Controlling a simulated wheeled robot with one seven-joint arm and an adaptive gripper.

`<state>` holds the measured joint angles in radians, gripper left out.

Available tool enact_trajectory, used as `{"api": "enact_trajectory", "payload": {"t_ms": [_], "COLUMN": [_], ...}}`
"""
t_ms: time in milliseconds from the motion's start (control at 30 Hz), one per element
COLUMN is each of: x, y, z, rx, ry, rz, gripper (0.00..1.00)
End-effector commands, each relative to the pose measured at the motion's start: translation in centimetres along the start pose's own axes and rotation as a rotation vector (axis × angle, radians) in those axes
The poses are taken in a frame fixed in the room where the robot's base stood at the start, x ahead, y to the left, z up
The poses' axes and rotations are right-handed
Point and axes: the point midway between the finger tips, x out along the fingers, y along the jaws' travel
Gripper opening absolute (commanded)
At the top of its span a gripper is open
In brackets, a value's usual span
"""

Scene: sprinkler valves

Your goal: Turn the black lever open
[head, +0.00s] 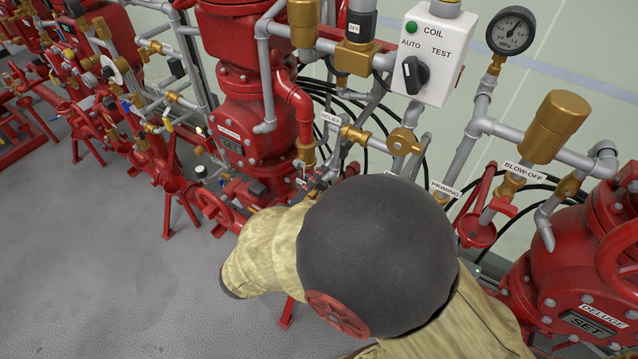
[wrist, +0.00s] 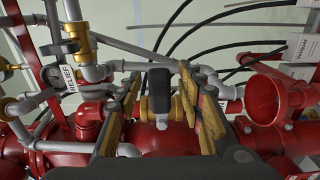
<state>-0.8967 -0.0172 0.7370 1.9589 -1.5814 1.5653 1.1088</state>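The black lever (wrist: 158,79) stands upright in the middle of the wrist view, on a brass valve body (wrist: 160,105) in a grey pipe line. My gripper (wrist: 160,92) is open, with one finger to the left of the lever and one to the right. A gap shows between the lever and each finger, so I see no contact. In the head view my arm covers the black lever, and my gripper is mostly hidden there too.
Grey pipes and a RELIEF label (wrist: 69,78) lie left of the gripper in the wrist view. A red funnel cup (wrist: 276,99) stands to the right. Black hoses run behind. In the head view a control box (head: 425,50) and a gauge (head: 511,31) stand above; grey floor (head: 110,270) is clear at left.

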Motion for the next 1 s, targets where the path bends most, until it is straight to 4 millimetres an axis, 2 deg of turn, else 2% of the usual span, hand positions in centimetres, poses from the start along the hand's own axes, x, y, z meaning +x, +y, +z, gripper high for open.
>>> {"api": "enact_trajectory", "payload": {"t_ms": [133,800,1000], "x": [-0.01,-0.03,-0.03], "y": [0.01,-0.02,-0.03], "z": [0.0,0.01,0.01], "rx": [0.0,-0.001,-0.001], "ry": [0.0,0.0,0.0], "rz": [0.0,0.0,0.0], "gripper": [0.38,0.0,0.0]}}
